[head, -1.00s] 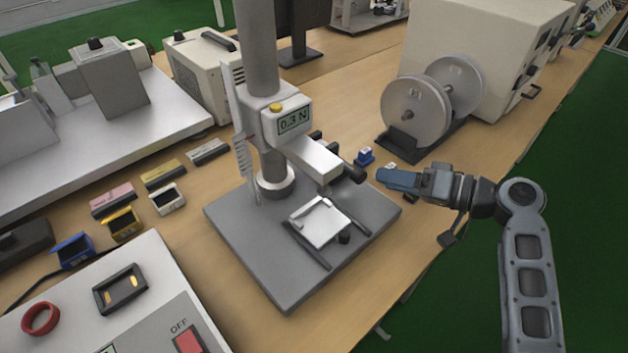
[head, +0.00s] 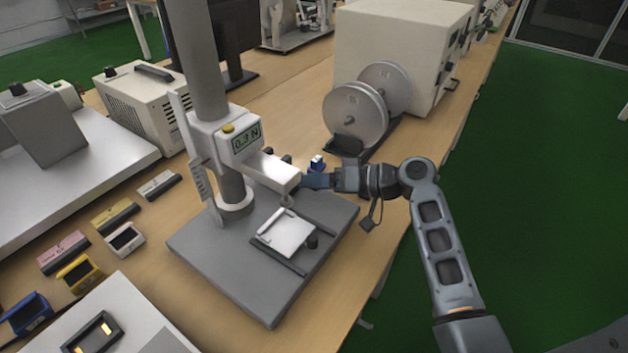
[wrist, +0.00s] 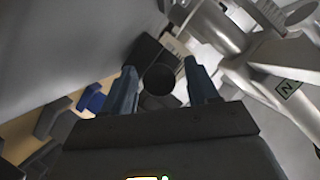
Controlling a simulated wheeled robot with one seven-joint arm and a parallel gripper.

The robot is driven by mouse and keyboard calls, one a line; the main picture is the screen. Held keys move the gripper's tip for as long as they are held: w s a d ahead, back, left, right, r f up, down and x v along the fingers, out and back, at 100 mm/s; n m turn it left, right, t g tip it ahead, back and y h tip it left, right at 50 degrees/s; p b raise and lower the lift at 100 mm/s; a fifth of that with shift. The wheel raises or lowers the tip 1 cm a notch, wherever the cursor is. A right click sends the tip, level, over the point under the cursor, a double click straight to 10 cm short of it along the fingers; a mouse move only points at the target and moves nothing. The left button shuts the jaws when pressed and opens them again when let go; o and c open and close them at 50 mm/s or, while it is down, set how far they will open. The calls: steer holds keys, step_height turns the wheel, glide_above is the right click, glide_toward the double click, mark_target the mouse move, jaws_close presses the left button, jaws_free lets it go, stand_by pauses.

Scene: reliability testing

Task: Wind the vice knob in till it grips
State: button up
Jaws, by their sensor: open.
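The test stand has a grey base (head: 215,262), a column and a white head with a display (head: 246,139) reading about 0.3 N. My gripper (head: 306,182) is at the right end of the white head arm (head: 271,172). In the wrist view my gripper (wrist: 162,82) is open. A round black knob (wrist: 159,78) shows between its fingers, with gaps on both sides. I cannot tell whether it is the vice knob.
A twin-disc spool (head: 352,115) stands behind my arm. A white cabinet (head: 395,50) is at the back. Several small fixtures lie left of the stand. The green floor at right is clear.

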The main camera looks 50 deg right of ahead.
steer(key=shift+w, duration=0.2)
steer(key=c, duration=1)
steer(key=m+y, duration=0.1)
steer(key=m, duration=0.1)
steer(key=shift+f+m+t, duration=0.1)
steer(key=shift+m+t, duration=0.2)
steer(key=shift+d, duration=0.1)
stand_by(0.6)
steer(key=o, duration=1)
